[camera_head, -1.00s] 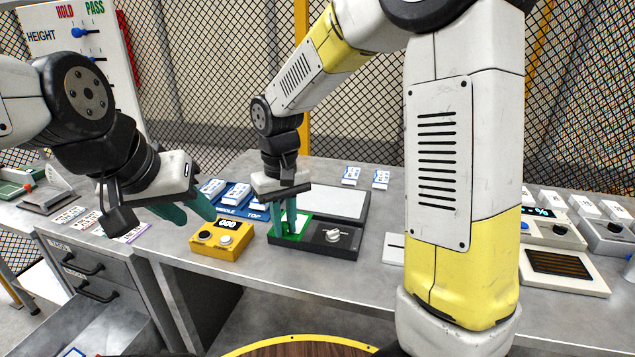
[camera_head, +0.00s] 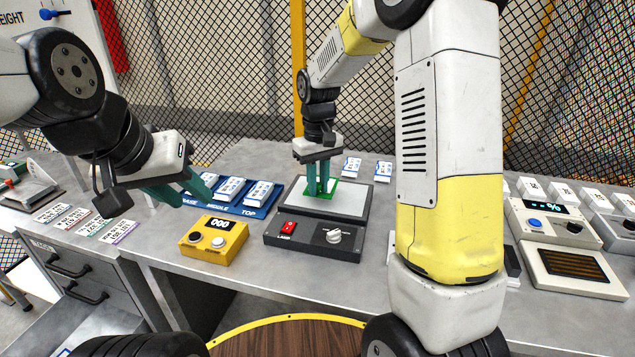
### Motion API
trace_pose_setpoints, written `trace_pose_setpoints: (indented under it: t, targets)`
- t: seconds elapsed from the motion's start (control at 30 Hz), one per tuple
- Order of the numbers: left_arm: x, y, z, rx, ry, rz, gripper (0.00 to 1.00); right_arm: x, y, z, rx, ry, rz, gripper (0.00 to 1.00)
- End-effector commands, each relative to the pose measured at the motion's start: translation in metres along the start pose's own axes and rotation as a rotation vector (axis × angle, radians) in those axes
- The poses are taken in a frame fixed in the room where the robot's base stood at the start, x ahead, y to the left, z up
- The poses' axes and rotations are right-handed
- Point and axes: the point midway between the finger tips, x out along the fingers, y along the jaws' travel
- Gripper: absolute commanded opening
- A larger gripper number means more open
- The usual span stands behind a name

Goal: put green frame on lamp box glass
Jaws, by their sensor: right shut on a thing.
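My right gripper (camera_head: 319,188) has its teal fingers pointing down and is shut on the green frame (camera_head: 331,194). The frame is over the back left part of the lamp box glass (camera_head: 350,200), a pale grey panel. I cannot tell whether the frame touches the glass. The dark lamp box (camera_head: 300,243) has a red switch (camera_head: 288,228) and a white knob (camera_head: 335,236) at its front. My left gripper (camera_head: 190,189) is open and empty, above the bench left of the lamp box.
A yellow box with a display (camera_head: 213,240) stands left of the lamp box. A blue tray (camera_head: 200,206) with white-and-blue cards lies behind it. Colour-edged cards (camera_head: 100,228) lie at the left. A device with a green readout (camera_head: 545,222) stands at the right.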

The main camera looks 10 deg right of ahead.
Motion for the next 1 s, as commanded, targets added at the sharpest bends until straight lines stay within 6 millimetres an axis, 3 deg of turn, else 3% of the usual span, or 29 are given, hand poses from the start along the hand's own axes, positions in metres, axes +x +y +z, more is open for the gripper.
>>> trace_pose_setpoints:
  t: [0.33,0.53,0.9,0.93,1.0]
  targets:
    - [0.000,0.000,0.000,0.000,0.000,0.000,0.36,0.003,0.030,-0.011,0.003,-0.001,0.000,0.00]
    - [0.000,0.000,0.000,0.000,0.000,0.000,0.36,0.035,0.027,-0.010,-0.001,-0.002,0.000,0.00]
    - [0.000,0.000,0.000,0.000,0.000,0.000,0.36,0.041,0.027,-0.010,-0.001,-0.001,0.000,0.00]
    - [0.000,0.000,0.000,0.000,0.000,0.000,0.36,0.041,0.027,-0.010,-0.001,-0.001,0.000,0.20]
    - [0.000,0.000,0.000,0.000,0.000,0.000,0.36,0.041,0.027,-0.010,-0.001,-0.001,0.000,0.34]
